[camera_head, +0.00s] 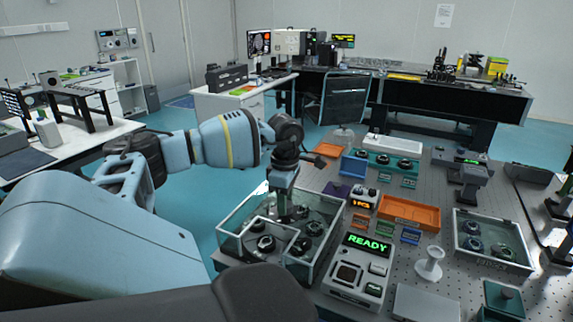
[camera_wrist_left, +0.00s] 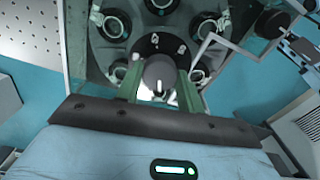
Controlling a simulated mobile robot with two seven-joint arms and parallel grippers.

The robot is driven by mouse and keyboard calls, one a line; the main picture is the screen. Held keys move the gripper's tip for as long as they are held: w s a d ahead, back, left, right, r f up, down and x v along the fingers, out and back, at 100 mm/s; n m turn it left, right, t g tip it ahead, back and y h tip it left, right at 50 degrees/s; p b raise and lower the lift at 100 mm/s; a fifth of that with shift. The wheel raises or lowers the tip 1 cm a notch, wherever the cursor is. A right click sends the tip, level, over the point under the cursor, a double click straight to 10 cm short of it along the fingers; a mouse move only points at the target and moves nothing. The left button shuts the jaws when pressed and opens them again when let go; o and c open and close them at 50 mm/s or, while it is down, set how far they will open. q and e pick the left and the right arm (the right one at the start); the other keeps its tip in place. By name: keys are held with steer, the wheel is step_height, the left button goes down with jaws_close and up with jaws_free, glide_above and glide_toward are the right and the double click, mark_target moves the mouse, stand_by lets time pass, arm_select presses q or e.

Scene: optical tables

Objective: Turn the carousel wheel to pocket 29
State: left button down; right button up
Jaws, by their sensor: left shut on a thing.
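The carousel wheel (camera_wrist_left: 112,52) sits inside a clear-walled case (camera_head: 232,242), with several round black-rimmed pockets around its hub. My left gripper (camera_head: 282,212) reaches down into the case from above. In the left wrist view, its two green fingers (camera_wrist_left: 159,92) are shut on the grey round hub knob (camera_wrist_left: 160,72) at the wheel's middle. In the head view the gripper hides the knob. My right gripper is in neither view.
A grey console (camera_head: 360,272) showing green READY stands right of the case. An orange tray (camera_head: 410,213), a white pedestal (camera_head: 430,262) and a second clear case (camera_head: 493,240) with round parts are farther right. The case walls stand close around my left gripper.

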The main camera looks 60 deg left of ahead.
arm_select(q)
steer(key=shift+f+m+b, duration=0.1)
steer(key=shift+m+b, duration=0.65)
steer(key=shift+m, duration=1.85)
steer(key=shift+m+b, duration=0.5)
steer(key=shift+m, duration=1.3)
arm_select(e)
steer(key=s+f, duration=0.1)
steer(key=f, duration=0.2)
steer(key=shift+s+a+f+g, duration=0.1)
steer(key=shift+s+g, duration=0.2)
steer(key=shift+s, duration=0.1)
arm_select(q)
steer(key=shift+m, duration=0.6)
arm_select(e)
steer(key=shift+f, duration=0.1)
arm_select(q)
steer(key=c, duration=0.9)
jaws_free()
